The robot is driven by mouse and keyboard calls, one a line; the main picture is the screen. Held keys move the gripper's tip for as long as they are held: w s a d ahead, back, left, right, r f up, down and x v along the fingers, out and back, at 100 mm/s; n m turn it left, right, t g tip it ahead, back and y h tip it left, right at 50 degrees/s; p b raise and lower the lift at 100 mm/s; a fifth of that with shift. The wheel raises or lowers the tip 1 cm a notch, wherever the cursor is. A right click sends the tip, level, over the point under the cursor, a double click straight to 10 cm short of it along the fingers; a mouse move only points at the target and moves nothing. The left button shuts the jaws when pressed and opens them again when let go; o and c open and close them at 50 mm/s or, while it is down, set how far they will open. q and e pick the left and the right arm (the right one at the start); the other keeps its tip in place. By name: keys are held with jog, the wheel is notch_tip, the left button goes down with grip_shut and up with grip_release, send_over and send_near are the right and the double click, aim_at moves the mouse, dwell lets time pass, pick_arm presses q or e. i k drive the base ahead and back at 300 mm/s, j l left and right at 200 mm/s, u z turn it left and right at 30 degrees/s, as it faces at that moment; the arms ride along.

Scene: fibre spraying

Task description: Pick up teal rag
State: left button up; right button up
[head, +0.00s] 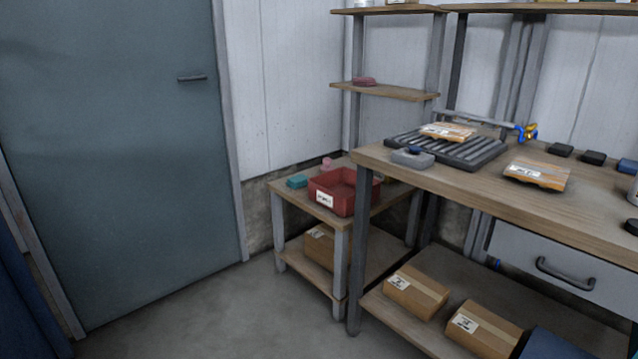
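A small teal folded item, which looks like the teal rag (297,181), lies on the top of the low side table (291,203) near its left back corner. It sits just left of a red bin (357,200) with a white label, and the two look close together. A small pink item (327,164) stands behind the bin. Neither of my grippers shows in the head view.
A larger workbench (470,205) stands right of the side table, holding a ribbed dark tray (475,151) and packages. Cardboard boxes (416,292) lie on its lower shelf. A grey-blue door (115,150) is at the left. The floor (215,315) in front is clear.

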aim_at(298, 181)
jog(key=i+j+z, duration=0.1)
jog(key=z, duration=0.3)
jog(key=i+j+z, duration=0.15)
jog(key=z, duration=0.3)
jog(key=i+j+z, duration=0.1)
jog(key=z, duration=0.3)
jog(key=i+j+z, duration=0.15)
jog(key=j, duration=0.25)
jog(key=j+z, duration=0.2)
jog(key=j, duration=0.2)
jog(key=i+j+z, duration=0.15)
jog(key=j, duration=0.25)
jog(key=i+j+z, duration=0.15)
jog(key=j, duration=1)
jog(key=j+z, duration=0.1)
jog(key=j, duration=1.05)
